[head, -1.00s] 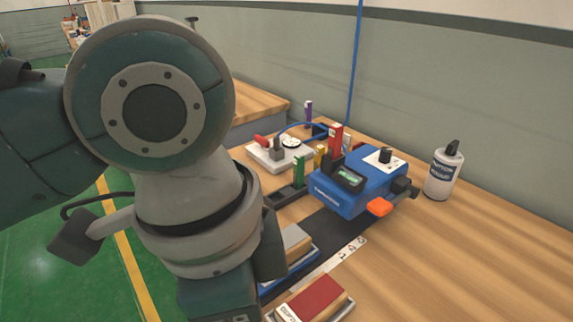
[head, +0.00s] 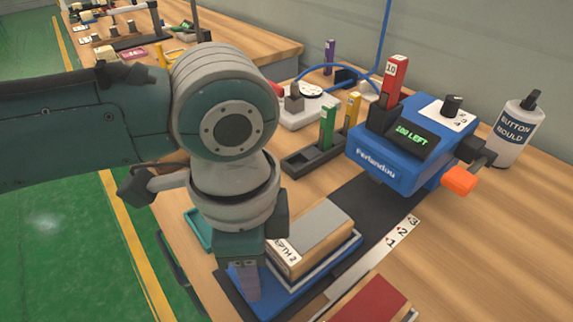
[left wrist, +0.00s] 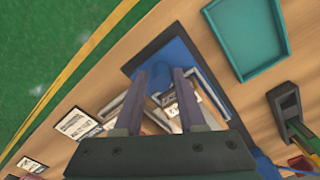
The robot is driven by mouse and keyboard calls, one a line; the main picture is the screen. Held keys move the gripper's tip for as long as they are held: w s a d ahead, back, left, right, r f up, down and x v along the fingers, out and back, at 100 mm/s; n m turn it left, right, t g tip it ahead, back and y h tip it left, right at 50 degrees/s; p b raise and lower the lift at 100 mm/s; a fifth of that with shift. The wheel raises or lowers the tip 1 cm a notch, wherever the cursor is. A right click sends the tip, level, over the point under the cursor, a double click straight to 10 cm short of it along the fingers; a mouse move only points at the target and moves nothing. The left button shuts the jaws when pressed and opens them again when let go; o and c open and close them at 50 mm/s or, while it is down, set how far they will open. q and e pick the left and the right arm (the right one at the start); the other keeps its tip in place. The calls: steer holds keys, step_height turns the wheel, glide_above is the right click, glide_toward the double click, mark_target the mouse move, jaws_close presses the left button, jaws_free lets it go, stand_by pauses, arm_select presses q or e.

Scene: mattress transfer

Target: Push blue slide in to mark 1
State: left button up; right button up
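The blue slide (head: 283,301) lies on a dark track in front of the blue machine (head: 400,160). It carries a wooden block (head: 312,240) with a grey top and a "DEPTH 2" label. Its machine-side end is short of mark 1 (head: 391,243) on the white number strip. My left gripper (head: 246,285) points down at the slide's near left end, beside the block. In the left wrist view its fingers (left wrist: 160,75) are apart, with the blue slide (left wrist: 178,58) beyond them. I cannot tell whether they touch it. My right gripper is out of view.
A second block with a red top (head: 368,302) lies at the bottom. A teal tray (left wrist: 248,38) sits beside the slide. A black holder with a green block (head: 327,125) stands left of the machine, a white bottle (head: 515,130) right of it. The dark track (head: 365,200) toward the machine is clear.

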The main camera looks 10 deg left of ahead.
arm_select(q)
steer(key=shift+f, duration=0.5)
steer(key=shift+c, duration=0.2)
jaws_close()
steer(key=shift+r, duration=0.1)
stand_by(0.8)
